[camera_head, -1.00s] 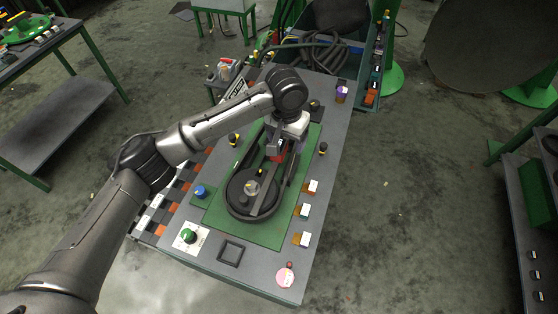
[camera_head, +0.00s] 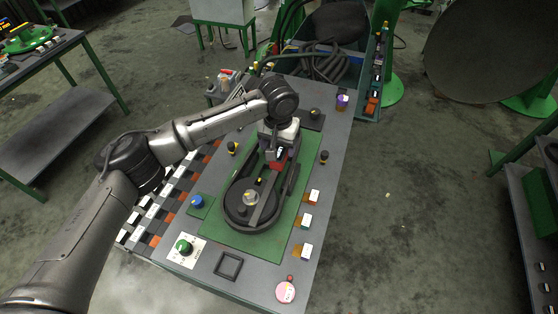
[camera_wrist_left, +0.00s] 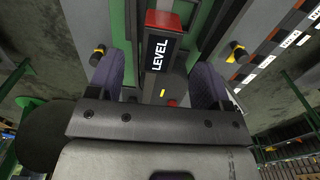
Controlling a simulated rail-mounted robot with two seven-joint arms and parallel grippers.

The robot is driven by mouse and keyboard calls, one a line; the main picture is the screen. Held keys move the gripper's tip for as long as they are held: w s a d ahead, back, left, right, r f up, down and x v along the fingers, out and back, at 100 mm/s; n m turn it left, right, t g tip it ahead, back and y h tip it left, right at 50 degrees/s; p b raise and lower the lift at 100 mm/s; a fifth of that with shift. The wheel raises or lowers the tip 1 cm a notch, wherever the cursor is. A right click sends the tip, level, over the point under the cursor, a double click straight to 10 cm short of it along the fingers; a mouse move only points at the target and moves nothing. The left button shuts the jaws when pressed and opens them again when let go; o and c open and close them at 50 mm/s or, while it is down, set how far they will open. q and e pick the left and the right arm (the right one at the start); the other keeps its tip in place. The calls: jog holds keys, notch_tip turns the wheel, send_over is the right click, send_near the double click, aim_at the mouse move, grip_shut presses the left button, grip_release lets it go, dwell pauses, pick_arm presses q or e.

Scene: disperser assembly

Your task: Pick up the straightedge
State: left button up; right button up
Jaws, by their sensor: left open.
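A long grey bar, which looks like the straightedge (camera_head: 265,205), lies lengthwise over the round dark housing (camera_head: 238,214) on the green mat. Near its far part is a dark block with a white LEVEL label and a red end (camera_head: 278,162); this block also shows in the left wrist view (camera_wrist_left: 160,52). I cannot tell whether block and bar are one piece. My left gripper (camera_head: 274,146) is right over the block. In the left wrist view its open fingers (camera_wrist_left: 160,68) stand on either side of the block, with gaps. The gripper body hides the bar's far end.
The grey table carries a blue knob (camera_head: 198,202), a green knob (camera_head: 184,246), a black square frame (camera_head: 228,265) and a pink disc (camera_head: 286,291). Several white-and-orange blocks line the right side. A purple cup (camera_head: 342,101) stands at the far right corner.

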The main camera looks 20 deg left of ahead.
aim_at(279, 154)
pick_arm(q)
jog(key=shift+w+f, duration=0.15)
jog(key=shift+f, duration=1.2)
jog(key=shift+w+f, duration=0.15)
jog(key=shift+f, duration=1.15)
jog(key=shift+r, duration=0.1)
grip_shut()
